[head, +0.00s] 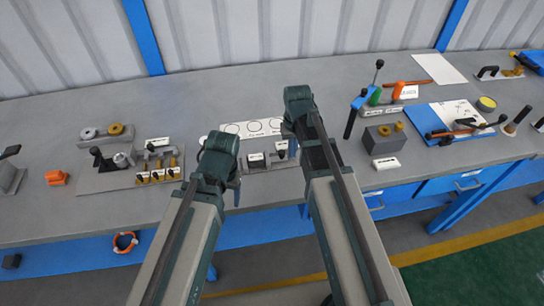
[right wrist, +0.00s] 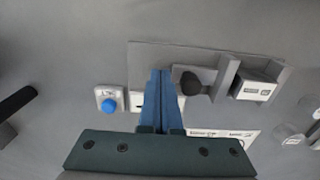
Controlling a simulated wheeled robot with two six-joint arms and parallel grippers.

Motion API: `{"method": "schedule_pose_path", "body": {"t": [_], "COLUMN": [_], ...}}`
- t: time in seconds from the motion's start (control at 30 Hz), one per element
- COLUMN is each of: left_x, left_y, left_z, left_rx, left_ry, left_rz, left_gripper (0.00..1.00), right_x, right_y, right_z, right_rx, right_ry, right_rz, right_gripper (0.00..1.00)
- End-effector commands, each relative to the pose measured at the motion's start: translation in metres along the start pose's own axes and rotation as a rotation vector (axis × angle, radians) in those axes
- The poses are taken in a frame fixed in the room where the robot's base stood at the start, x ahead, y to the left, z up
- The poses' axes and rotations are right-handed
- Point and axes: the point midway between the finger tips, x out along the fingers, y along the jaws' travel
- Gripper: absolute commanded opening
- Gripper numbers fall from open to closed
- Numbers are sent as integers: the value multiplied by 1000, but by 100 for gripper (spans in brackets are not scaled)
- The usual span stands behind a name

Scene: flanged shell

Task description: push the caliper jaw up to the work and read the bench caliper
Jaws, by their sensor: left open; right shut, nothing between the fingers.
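The bench caliper is a grey base plate (right wrist: 210,58) with upright grey blocks and a small display box (right wrist: 252,90); in the head view the display box (head: 256,158) is left of my right gripper (head: 292,150). In the right wrist view my right gripper (right wrist: 158,88) is shut and empty, its blue fingers over the plate. A dark rounded piece (right wrist: 190,82) lies just right of the fingertips, beside an upright block (right wrist: 226,76); I cannot tell whether they touch. My left gripper (head: 236,192) is open and empty at the bench's front edge, left of the caliper.
A blue button on a grey square (right wrist: 108,104) sits left of my right fingers. A fixture with brass parts (head: 158,165) stands left on the bench (head: 222,90). A grey block (head: 381,140) and a blue tray (head: 424,118) are to the right. The back middle is clear.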

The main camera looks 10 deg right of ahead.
Motion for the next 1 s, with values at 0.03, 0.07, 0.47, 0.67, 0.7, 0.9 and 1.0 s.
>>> {"method": "schedule_pose_path", "body": {"t": [0.03,0.07,0.47,0.67,0.7,0.9,1.0], "left_x": [0,0,0,0,0,0,0], "left_y": [0,0,0,0,0,0,0], "left_z": [0,0,0,0,0,0,0], "left_rx": [0,0,0,0,0,0,0], "left_ry": [0,0,0,0,0,0,0], "left_rz": [0,0,0,0,0,0,0], "left_gripper": [67,67,67,67,67,67,67], "right_x": [0,0,0,0,0,0,0], "right_y": [-1,-1,-11,-16,-17,-18,-18], "right_z": [0,0,0,0,0,0,0], "right_rx": [0,-1,-1,-1,-1,-1,-1], "right_ry": [0,0,0,0,0,0,0], "right_rz": [0,0,0,-1,-1,-2,-2], "right_gripper": [0,0,0,0,0,0,0]}}
